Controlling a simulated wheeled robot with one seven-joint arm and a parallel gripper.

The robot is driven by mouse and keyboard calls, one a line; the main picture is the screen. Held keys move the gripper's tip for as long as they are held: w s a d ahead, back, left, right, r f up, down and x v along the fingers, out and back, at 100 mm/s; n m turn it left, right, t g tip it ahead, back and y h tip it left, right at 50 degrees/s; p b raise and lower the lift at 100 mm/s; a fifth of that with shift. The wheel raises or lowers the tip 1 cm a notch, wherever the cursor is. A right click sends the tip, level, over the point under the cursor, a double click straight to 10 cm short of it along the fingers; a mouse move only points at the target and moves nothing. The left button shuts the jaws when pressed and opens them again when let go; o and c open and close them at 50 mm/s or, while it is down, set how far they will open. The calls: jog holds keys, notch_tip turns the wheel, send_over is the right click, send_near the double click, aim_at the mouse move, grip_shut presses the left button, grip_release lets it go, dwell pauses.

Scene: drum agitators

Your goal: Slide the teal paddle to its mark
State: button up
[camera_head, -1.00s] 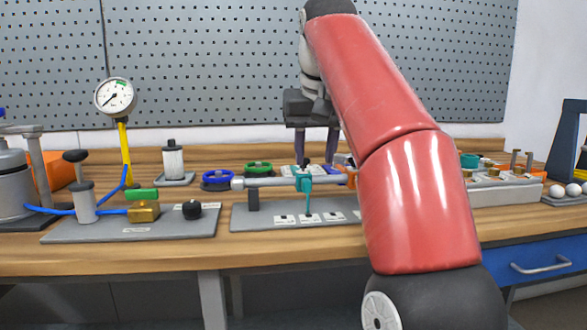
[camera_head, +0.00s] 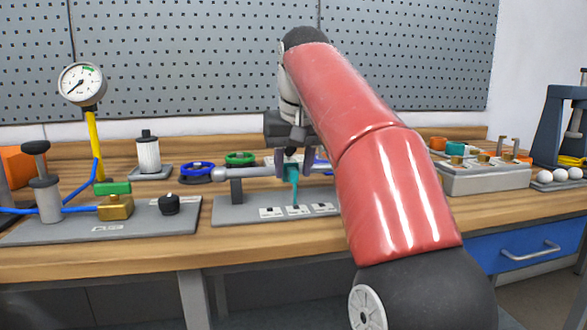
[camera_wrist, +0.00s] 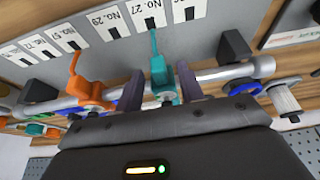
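The teal paddle (camera_head: 293,182) hangs on a horizontal grey rod (camera_head: 259,171) over a grey base plate (camera_head: 228,208) with white labels. In the wrist view the teal paddle (camera_wrist: 158,68) points at the label reading No. 27 (camera_wrist: 149,18). My gripper (camera_wrist: 160,78) is open, with one dark finger on each side of the paddle and a visible gap on both sides. In the head view my gripper (camera_head: 290,150) is over the rod, partly hidden by my arm. An orange paddle (camera_wrist: 88,80) is on the same rod, pointing near No. 57 (camera_wrist: 68,36).
A brass valve (camera_head: 115,207) and gauge (camera_head: 82,84) are at left. Blue (camera_head: 198,168) and green (camera_head: 241,158) rings lie behind the rod. A grey box (camera_head: 486,178) stands at right, and a pegboard (camera_head: 200,60) is behind.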

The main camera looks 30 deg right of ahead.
jog(key=shift+c, duration=0.2)
grip_shut()
jog(key=shift+s+d, duration=0.25)
jog(key=shift+d, duration=0.55)
jog(key=shift+s+d, duration=0.2)
jog(key=shift+d, duration=0.65)
jog(key=shift+s+d, duration=0.25)
jog(key=shift+d, duration=0.55)
jog(key=shift+o, duration=0.2)
grip_release()
jog(key=shift+p, duration=0.3)
